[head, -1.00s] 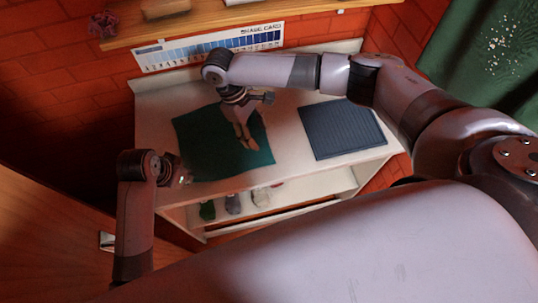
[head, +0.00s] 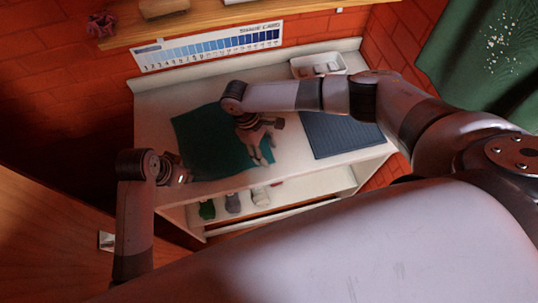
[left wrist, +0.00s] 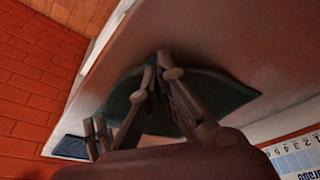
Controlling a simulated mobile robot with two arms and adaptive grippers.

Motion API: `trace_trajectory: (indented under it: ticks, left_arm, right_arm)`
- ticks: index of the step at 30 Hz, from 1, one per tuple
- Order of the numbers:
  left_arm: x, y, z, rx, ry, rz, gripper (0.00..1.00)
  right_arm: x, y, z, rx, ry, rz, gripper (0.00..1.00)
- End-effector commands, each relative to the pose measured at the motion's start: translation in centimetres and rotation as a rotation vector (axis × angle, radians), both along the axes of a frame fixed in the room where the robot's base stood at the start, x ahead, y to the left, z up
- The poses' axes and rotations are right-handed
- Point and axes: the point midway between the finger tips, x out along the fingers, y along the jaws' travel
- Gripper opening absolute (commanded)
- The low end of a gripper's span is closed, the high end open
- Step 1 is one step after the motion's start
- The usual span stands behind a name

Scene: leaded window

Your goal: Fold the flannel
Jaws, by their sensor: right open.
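The flannel (head: 205,150) is a dark green cloth spread on the left part of the white bench; its right part is partly hidden by my right gripper. It also shows in the left wrist view (left wrist: 225,92). My right gripper (head: 262,158) is open, pointing down over the flannel's right edge. Whether it touches the cloth I cannot tell. My left gripper (head: 180,178) is low at the flannel's front left corner. In the left wrist view its fingertips (left wrist: 163,66) are at the cloth's near edge, but whether they pinch it is unclear.
A dark blue ribbed mat (head: 335,140) lies to the right of the flannel. A white tray (head: 297,70) with pale items stands at the back right. A shelf below (head: 285,205) holds several small items. A shade card (head: 205,48) is on the brick wall.

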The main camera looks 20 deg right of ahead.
Motion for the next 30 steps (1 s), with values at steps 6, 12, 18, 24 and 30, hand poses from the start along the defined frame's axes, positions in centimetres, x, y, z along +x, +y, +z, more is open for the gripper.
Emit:
trace_trajectory:
  ticks: [6,12,18,24,30]
  left_arm:
    - [0.00,0.01,-0.01,0.000,0.000,0.000,0.00]
    - [0.00,0.00,-0.02,0.000,0.000,0.000,0.00]
    - [0.00,0.00,-0.02,0.000,0.000,0.000,0.00]
    - [0.00,0.00,-0.04,0.000,0.000,0.000,0.00]
    - [0.00,0.00,-0.05,0.000,0.000,0.000,0.00]
  right_arm:
    - [-0.09,-0.05,-0.11,-0.001,0.002,0.000,0.50]
    - [-0.17,-0.09,-0.30,-0.002,0.002,0.000,0.50]
    - [-0.18,-0.15,-0.39,-0.004,0.002,-0.001,0.46]
    - [-0.19,-0.22,-0.43,-0.005,0.001,-0.001,0.39]
    - [-0.20,-0.30,-0.49,-0.006,0.001,-0.002,0.33]
